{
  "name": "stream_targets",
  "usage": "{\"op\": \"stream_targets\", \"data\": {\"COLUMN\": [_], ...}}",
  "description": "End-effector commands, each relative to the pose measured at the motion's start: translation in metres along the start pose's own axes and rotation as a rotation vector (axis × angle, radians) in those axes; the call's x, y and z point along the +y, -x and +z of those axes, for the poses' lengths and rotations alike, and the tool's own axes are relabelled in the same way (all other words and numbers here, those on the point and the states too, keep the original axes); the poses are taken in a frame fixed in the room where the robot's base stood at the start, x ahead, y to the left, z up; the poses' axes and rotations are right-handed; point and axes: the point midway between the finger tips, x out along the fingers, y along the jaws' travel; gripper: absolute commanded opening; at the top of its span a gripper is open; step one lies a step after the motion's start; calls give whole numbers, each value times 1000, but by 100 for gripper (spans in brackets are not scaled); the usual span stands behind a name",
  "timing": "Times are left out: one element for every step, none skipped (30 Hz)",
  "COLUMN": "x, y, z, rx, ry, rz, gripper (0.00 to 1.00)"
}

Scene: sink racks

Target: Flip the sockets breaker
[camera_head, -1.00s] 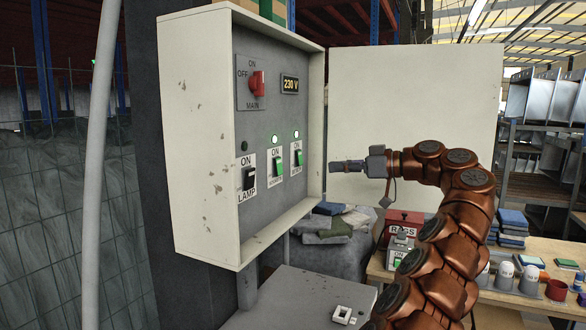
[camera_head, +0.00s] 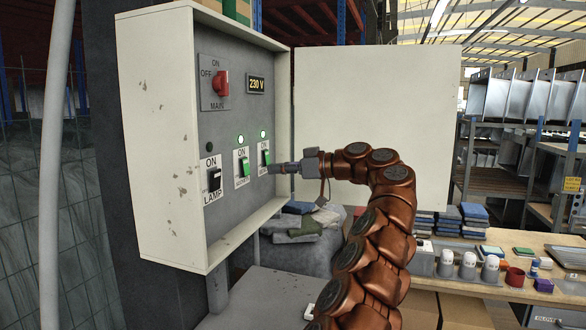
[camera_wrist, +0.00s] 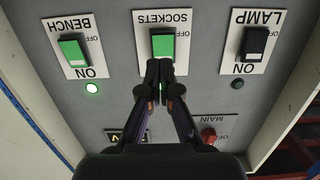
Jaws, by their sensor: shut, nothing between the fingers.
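The sockets breaker is a green rocker (camera_head: 243,168) in the middle of a row of three on the grey panel. Its indicator (camera_head: 240,139) is lit green. In the wrist view, upside down, the sockets rocker (camera_wrist: 162,44) is straight ahead of my gripper (camera_wrist: 160,68). The fingers are shut and empty, with the tips over its ON edge and hiding the ON label; I cannot tell if they touch. In the head view my gripper (camera_head: 273,168) overlaps the lower part of the bench breaker (camera_head: 264,154).
The black lamp breaker (camera_head: 214,178) is left of the sockets breaker, its indicator dark. The red main switch (camera_head: 221,84) and a 230 V display (camera_head: 256,84) are above. The cabinet's side walls (camera_head: 160,140) and open door (camera_head: 378,110) flank the panel.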

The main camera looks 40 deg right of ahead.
Motion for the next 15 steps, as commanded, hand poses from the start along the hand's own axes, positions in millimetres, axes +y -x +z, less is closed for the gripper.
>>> {"op": "stream_targets", "data": {"x": [-1,-2,-2,-2,-2,-2,-1,-1,-1,-1,-1,-1,-1,-1,-1], "y": [-10,-16,-22,-27,-32,-37,-41,-44,-48,-50,-53,-56,-57,-58,-60], "z": [-1,-1,-1,-1,-1,-1,-1,-1,-1,-1,-1,-1,0,0,0], "rx": [0,0,-1,-2,-2,-1,-1,-1,-1,-1,-1,-1,-1,-1,-1], "ry": [-1,-2,-2,-3,-3,-3,-3,-3,-3,-2,-2,-1,-1,0,0], "rz": [-5,-6,-7,-7,-7,-6,-5,-4,-4,-4,-4,-4,-4,-4,-4], "gripper": [0,0,0,0,0,0,0,0,0,0,0,0,0,0,0]}}
